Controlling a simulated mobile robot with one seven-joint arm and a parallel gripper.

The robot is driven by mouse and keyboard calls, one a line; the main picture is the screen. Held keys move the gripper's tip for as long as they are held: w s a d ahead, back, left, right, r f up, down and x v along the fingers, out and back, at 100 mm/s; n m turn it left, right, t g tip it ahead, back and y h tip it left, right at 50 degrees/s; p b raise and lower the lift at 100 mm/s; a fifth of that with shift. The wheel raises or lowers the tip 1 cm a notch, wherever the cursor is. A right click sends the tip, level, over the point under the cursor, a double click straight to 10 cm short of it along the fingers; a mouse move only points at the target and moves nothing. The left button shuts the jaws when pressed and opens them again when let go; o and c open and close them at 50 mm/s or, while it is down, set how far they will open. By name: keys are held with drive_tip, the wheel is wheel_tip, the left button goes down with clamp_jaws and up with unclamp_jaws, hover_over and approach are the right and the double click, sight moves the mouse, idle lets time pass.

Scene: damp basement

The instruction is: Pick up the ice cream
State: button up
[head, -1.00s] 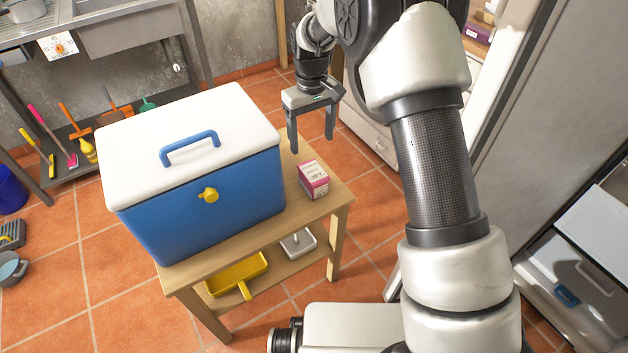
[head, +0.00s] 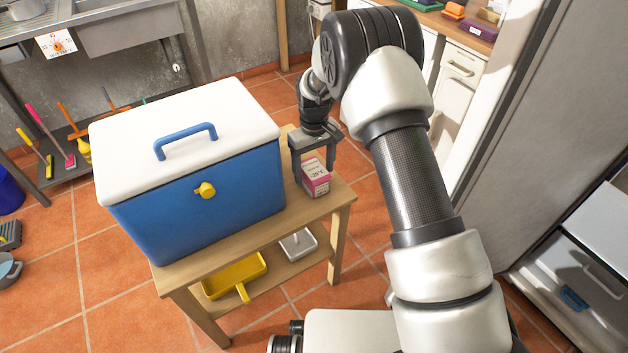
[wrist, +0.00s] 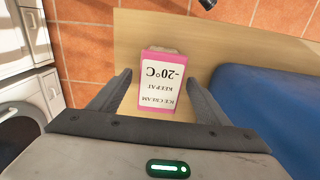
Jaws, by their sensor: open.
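My gripper (head: 314,178) is open and points down at the carton. In the wrist view its two fingers (wrist: 160,90) stand apart at the carton's left and right, with the carton a little beyond the tips. I cannot tell whether the fingers touch it.
A blue cooler (head: 225,195) with a closed white lid (head: 120,150) fills the left of the table, close beside my gripper. A grey fridge (head: 530,120) stands at the right.

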drive_tip(key=shift+f, duration=0.3)
drive_tip(key=c, duration=1.3)
